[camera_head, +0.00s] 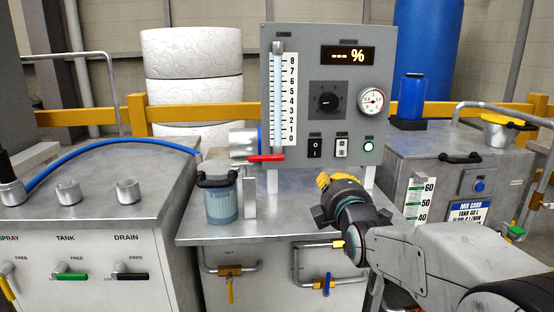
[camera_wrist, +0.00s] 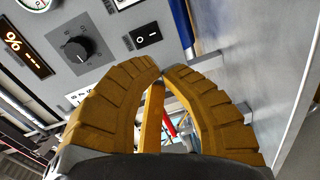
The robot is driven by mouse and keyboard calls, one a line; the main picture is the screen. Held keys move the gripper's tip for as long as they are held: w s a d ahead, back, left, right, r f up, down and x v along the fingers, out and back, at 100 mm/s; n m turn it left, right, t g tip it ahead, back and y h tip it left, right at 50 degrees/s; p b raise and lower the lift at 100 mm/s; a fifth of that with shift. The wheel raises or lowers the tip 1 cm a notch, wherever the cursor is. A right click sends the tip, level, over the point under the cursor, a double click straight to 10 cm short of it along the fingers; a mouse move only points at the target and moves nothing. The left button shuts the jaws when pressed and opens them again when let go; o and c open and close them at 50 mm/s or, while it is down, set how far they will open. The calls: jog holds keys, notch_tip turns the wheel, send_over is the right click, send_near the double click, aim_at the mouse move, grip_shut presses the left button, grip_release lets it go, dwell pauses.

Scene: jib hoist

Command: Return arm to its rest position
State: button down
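My gripper (camera_head: 324,181) is in front of the lower edge of the grey control panel (camera_head: 311,70) in the head view, to the right of the red-handled valve (camera_head: 266,158). My arm reaches in from the lower right. In the wrist view, the two ribbed yellow fingers of my gripper (camera_wrist: 162,72) curve together and their tips meet or nearly meet. Nothing shows between the tips. The view past them is tilted and takes in the panel's dark knob (camera_wrist: 74,49) and black switch (camera_wrist: 145,37).
A lidded clear container (camera_head: 222,203) stands on the middle metal bench, left of my gripper. A cabinet with a hose and levers (camera_head: 72,276) is at left. At right is a tank (camera_head: 417,168) with a blue bottle (camera_head: 412,97) behind. Pipes run below the bench.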

jog(key=s+r+m+g+p, duration=0.4)
jog(key=s+m+p, duration=0.1)
jog(key=s+p, duration=0.5)
jog(key=s+r+m+g+p, duration=0.4)
jog(key=s+p, duration=0.6)
jog(key=s, duration=0.3)
jog(key=s+r+m+g+p, duration=0.4)
jog(key=s+m+p, duration=0.3)
jog(key=s+p, duration=0.3)
jog(key=shift+s+m+g, duration=0.4)
jog(key=shift+s+g, duration=0.4)
jog(key=shift+g, duration=0.1)
